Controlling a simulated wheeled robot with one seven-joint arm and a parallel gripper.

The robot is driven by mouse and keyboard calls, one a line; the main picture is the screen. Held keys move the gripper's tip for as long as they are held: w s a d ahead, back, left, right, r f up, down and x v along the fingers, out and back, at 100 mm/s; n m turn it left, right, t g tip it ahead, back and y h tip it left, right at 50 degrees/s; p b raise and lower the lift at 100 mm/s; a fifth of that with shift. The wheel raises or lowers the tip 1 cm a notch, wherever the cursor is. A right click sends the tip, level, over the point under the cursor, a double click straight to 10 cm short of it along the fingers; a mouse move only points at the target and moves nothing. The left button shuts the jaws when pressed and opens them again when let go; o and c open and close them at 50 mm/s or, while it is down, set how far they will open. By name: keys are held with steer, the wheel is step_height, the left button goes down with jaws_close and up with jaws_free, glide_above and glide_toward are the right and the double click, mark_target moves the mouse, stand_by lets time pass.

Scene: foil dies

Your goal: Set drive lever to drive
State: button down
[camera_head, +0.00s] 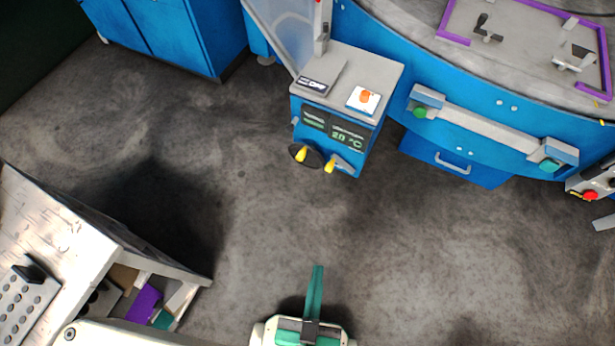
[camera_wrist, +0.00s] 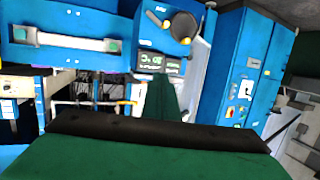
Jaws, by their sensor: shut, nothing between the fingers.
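A blue control box (camera_head: 335,120) with a grey top stands in the upper middle of the head view. Its front has two levers with yellow knobs: a left one (camera_head: 301,154) over a black round plate and a right one (camera_head: 330,166) by a light plate. I cannot read which is the drive lever or its marked position. In the wrist view the box appears upside down, with the yellow knobs (camera_wrist: 153,18) and (camera_wrist: 185,41). My gripper (camera_head: 318,268), with green fingers, is shut and empty, well apart from the levers. Its fingers also show in the wrist view (camera_wrist: 161,95).
An orange button (camera_head: 365,96) and a display (camera_head: 333,129) are on the box. A blue round machine (camera_head: 480,95) with a grey handrail (camera_head: 485,128) stands right. A worn pale bench (camera_head: 60,245) is lower left. Grey floor lies clear between gripper and box.

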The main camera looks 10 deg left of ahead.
steer(key=shift+a, duration=0.15)
step_height(320, 180, down, 24)
steer(key=d+f+n+g, duration=0.15)
steer(key=n+g, duration=0.35)
steer(key=n, duration=0.5)
steer(key=w+d+f+n+h, duration=0.4)
steer(key=w+d+f+n, duration=0.35)
steer(key=f, duration=0.45)
steer(key=w+a+n+t+h, duration=0.1)
steer(key=w+n+t+h, duration=0.2)
steer(key=w+n, duration=0.6)
steer(key=w+a+r+n+t, duration=0.5)
steer(key=w+a+r, duration=0.4)
steer(key=a, duration=0.4)
steer(key=shift+w+t+y, duration=0.3)
steer(key=shift+w+t, duration=0.3)
steer(key=shift+t, duration=0.1)
